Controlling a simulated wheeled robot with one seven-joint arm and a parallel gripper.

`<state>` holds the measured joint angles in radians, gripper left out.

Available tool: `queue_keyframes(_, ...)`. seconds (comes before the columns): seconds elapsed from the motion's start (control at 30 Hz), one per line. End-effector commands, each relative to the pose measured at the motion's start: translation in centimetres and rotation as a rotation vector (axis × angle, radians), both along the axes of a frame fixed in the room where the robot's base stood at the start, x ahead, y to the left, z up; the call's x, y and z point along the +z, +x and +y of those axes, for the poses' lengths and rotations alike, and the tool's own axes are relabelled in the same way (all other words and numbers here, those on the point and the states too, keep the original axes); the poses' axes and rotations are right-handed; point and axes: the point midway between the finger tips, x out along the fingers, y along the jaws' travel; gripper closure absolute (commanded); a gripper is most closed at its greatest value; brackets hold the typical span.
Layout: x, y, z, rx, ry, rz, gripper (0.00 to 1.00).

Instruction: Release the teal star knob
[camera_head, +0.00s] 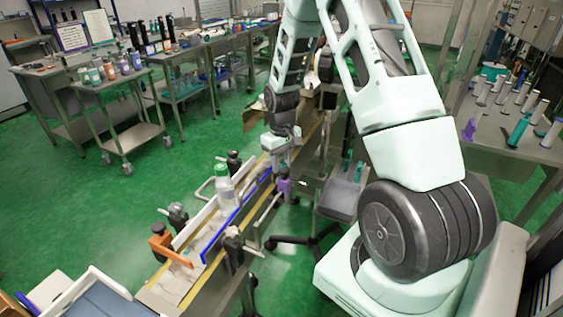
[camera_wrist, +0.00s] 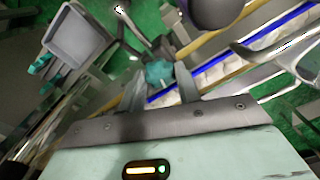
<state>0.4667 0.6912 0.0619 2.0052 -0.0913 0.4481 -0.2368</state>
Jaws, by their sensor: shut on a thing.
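The teal star knob (camera_wrist: 160,72) shows in the wrist view between the tips of my two fingers. My gripper (camera_wrist: 160,78) is shut on it. In the head view my gripper (camera_head: 281,160) is at the far end of the conveyor, just above a purple part (camera_head: 284,186). The knob cannot be made out in the head view. A large dark purple rounded part (camera_wrist: 212,10) shows at the top of the wrist view, beyond the knob.
The conveyor has a blue rail (camera_head: 222,232), a white rail (camera_head: 194,224), black clamp knobs and an orange bracket (camera_head: 170,246). A clear bottle (camera_head: 224,188) stands on it. A grey tray (camera_head: 342,196) with teal pieces is right of my gripper.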

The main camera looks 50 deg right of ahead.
Motion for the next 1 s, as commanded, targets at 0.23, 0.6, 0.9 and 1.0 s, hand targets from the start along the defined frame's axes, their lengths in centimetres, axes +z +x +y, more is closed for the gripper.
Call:
queue_keyframes(0.23,0.13,0.10,-0.05,0.142,-0.001,-0.003,0.90)
queue_keyframes(0.6,0.12,0.09,-0.09,0.224,-0.002,-0.003,0.90)
queue_keyframes(0.9,0.11,0.09,-0.09,0.228,-0.002,-0.003,0.90)
queue_keyframes(1.0,0.11,0.09,-0.09,0.228,-0.002,-0.003,0.62)
